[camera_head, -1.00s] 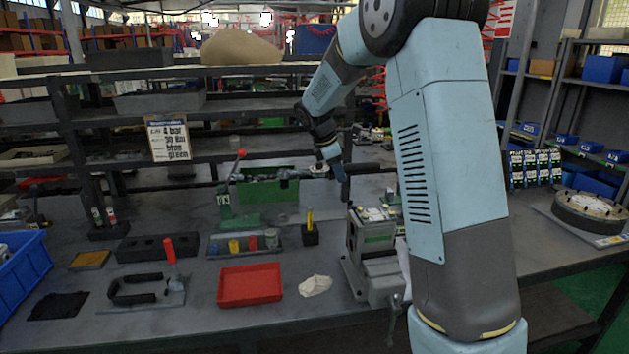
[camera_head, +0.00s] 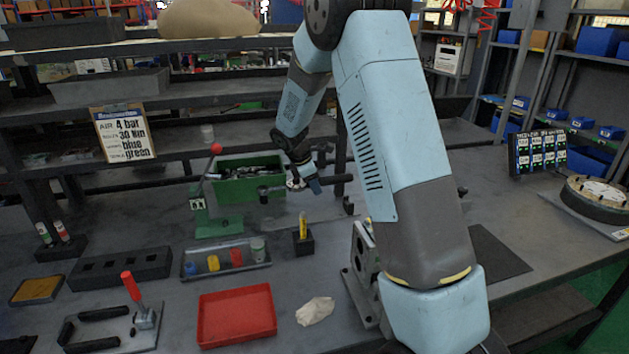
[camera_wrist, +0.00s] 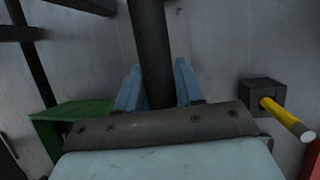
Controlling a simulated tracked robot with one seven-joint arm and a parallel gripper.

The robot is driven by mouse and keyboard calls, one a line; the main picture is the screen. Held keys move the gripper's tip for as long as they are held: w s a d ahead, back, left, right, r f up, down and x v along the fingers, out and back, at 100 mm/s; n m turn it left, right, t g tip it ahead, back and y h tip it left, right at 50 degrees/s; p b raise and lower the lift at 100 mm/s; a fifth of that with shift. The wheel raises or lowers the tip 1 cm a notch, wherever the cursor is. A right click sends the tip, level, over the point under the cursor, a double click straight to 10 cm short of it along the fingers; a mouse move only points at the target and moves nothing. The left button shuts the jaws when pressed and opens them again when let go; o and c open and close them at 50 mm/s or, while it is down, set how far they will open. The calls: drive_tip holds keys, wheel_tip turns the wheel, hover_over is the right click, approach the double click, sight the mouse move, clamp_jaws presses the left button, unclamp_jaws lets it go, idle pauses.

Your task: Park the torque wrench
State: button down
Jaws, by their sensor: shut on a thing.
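My gripper (camera_head: 311,185) is shut on the torque wrench (camera_head: 341,178), a long dark bar held roughly level above the bench. In the wrist view the dark shaft (camera_wrist: 150,45) runs between the pale blue fingers of my gripper (camera_wrist: 156,86). A small black bracket (camera_head: 348,206) stands just below and right of the wrench; I cannot tell whether they touch. My arm hides part of the bench to the right.
The green bin (camera_head: 247,182) stands behind the wrench. A black block with a yellow-handled tool (camera_head: 303,228) is below it, also in the wrist view (camera_wrist: 283,115). A red tray (camera_head: 237,316), a white cloth (camera_head: 315,311) and a partly hidden vise (camera_head: 358,252) lie nearer.

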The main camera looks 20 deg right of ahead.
sight(302, 186)
drive_tip(key=shift+d, duration=0.5)
drive_tip(key=shift+f, duration=4.25)
drive_tip(key=c, duration=0.6)
unclamp_jaws()
drive_tip(key=shift+f, duration=0.1)
drive_tip(key=shift+c, duration=0.2)
drive_tip(key=shift+s, duration=0.1)
drive_tip(key=v, duration=1.3)
drive_tip(key=shift+a+r, duration=0.2)
drive_tip(key=shift+r, duration=0.1)
